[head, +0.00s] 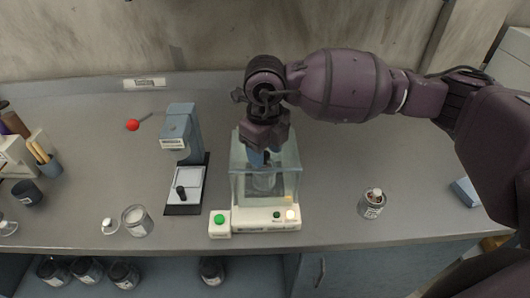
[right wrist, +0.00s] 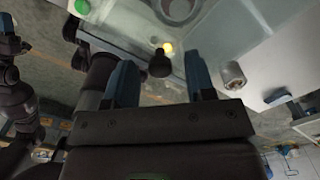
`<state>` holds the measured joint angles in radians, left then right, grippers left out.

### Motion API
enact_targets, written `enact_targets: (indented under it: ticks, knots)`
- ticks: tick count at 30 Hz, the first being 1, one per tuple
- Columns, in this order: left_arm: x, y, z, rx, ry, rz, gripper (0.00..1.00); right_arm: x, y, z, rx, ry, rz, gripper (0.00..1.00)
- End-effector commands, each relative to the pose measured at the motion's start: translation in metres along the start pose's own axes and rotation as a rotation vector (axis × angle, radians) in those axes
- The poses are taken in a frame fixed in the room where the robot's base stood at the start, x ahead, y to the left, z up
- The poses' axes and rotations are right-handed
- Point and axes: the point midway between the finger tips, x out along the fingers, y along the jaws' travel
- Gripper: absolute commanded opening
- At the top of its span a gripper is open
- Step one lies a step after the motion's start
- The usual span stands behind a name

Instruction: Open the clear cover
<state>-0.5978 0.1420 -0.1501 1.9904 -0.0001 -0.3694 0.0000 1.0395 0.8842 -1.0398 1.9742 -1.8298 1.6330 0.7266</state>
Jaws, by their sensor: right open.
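A dark vessel shows dimly inside. My right gripper (head: 262,158) is at the cover's top, pointing down, and hides part of it. In the right wrist view its two blue fingers (right wrist: 162,82) are apart. A black knob (right wrist: 159,64) appears between and just beyond them; I cannot tell whether they touch it.
A blue-grey stand instrument (head: 178,130) is left of the machine. A glass jar (head: 137,220), a red ball-ended tool (head: 133,125) and a brush pot (head: 48,166) are farther left. The bench between machine and can is clear.

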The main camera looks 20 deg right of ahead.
Motion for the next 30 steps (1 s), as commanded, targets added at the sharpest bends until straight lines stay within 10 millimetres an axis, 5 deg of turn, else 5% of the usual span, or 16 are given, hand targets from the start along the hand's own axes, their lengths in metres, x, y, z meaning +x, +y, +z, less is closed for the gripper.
enact_targets:
  ticks: [14,24,30]
  knots:
    - [0.0002,-0.0002,-0.0011,0.001,0.003,0.000,0.43,0.0120,0.0002,-0.0002,-0.001,0.000,0.000,0.50]
    - [-0.0030,-0.0006,0.0044,-0.001,-0.008,-0.002,0.43,0.0117,0.0002,-0.0002,-0.001,0.000,0.000,0.00]
    - [-0.0027,-0.0006,0.0052,-0.001,-0.009,-0.002,0.43,0.0117,-0.0005,0.0005,-0.001,0.000,0.000,0.00]
